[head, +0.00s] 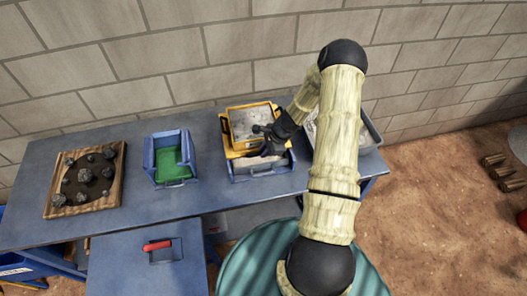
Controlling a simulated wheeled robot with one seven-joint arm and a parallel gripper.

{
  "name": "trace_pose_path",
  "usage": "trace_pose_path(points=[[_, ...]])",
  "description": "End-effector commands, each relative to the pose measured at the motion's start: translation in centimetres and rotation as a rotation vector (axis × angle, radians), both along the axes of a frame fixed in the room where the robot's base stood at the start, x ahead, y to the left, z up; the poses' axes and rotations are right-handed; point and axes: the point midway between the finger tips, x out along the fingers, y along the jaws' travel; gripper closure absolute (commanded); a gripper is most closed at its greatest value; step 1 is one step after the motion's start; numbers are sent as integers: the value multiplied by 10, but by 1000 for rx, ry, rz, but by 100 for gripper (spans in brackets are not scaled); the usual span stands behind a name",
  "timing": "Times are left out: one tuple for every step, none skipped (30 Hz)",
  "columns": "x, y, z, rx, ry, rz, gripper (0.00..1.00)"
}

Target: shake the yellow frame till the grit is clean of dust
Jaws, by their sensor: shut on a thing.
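The yellow frame (235,152) sits on or just over a blue bin (246,176) on the blue table. Pale grey material (248,122), probably the grit, lies inside the frame; whether dust is mixed in it cannot be told. Pale matter also shows in the bin below the frame's front edge. My black gripper (268,141) is at the frame's right front part and is shut on it. The gripper and my arm hide part of the frame and bin, and the fingertips are hard to make out.
A blue bin with a green inside (168,160) stands left of the frame. A wooden tray with dark rocks (47,209) is farther left. A grey bin (372,136) stands right, partly behind my arm. A red handle (157,246) lies on a lower front surface. A brick wall runs behind.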

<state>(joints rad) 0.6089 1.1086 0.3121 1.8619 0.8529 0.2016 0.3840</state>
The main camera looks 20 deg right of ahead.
Motion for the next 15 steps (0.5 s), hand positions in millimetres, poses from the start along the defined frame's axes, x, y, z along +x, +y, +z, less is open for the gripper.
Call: trace_pose_path(points=[[-1, 8, 0, 15, 3, 11, 100], [-1, 8, 0, 15, 3, 11, 100], [-1, 9, 0, 16, 3, 11, 100], [-1, 9, 0, 16, 3, 11, 80], [-1, 8, 0, 15, 3, 11, 74], [-1, 8, 0, 13, 2, 10, 66], [-1, 7, 0, 12, 3, 9, 62], [-1, 6, 0, 11, 2, 8, 62], [-1, 5, 0, 9, 2, 7, 62], [-1, 5, 0, 9, 1, 6, 62], [-1, 4, 0, 9, 2, 5, 62], [0, 4, 0, 8, 1, 4, 62], [0, 3, 0, 7, 1, 4, 62], [0, 3, 0, 7, 1, 4, 62], [0, 3, 0, 5, 0, 4, 62]])
